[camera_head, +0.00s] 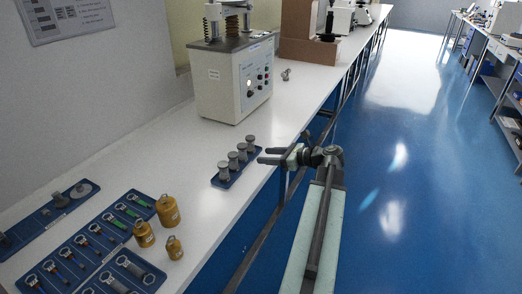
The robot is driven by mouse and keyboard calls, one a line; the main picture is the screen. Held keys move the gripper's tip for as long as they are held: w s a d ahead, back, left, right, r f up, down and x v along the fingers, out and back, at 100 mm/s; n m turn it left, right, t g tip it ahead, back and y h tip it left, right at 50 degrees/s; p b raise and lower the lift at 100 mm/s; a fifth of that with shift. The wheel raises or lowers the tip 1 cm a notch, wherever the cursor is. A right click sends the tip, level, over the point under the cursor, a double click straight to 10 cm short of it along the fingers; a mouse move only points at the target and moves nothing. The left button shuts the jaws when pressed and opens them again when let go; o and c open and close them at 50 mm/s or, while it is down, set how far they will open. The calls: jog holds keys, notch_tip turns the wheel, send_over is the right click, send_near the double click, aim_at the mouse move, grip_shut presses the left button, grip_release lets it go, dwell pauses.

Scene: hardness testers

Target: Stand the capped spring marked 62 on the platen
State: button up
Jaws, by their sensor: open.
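Several grey capped cylinders, which look like the capped springs (242,151), stand upright in a row on a small blue tray (217,182) on the white bench. No mark 62 can be read on any of them at this size. My gripper (262,155) is open and empty, just right of the row's far end, its fingers pointing left toward the cylinders. A cream tester (221,95) stands farther back, with a dark top plate (228,44) and a coil and columns above it. I cannot tell for sure which surface is the platen.
Brass-coloured weights (167,210) stand near the left front beside blue trays of small tools (80,240). A small metal piece (286,75) lies right of the tester. A brown box (300,48) stands behind it. The bench between tester and row is clear.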

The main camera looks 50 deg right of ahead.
aim_at(243, 145)
jog(key=shift+b+x, duration=1.65)
jog(key=shift+x, duration=3.9)
jog(key=shift+c, duration=0.3)
grip_shut()
jog(key=shift+d+r+p, duration=0.1)
jog(key=shift+r+p, duration=3.4)
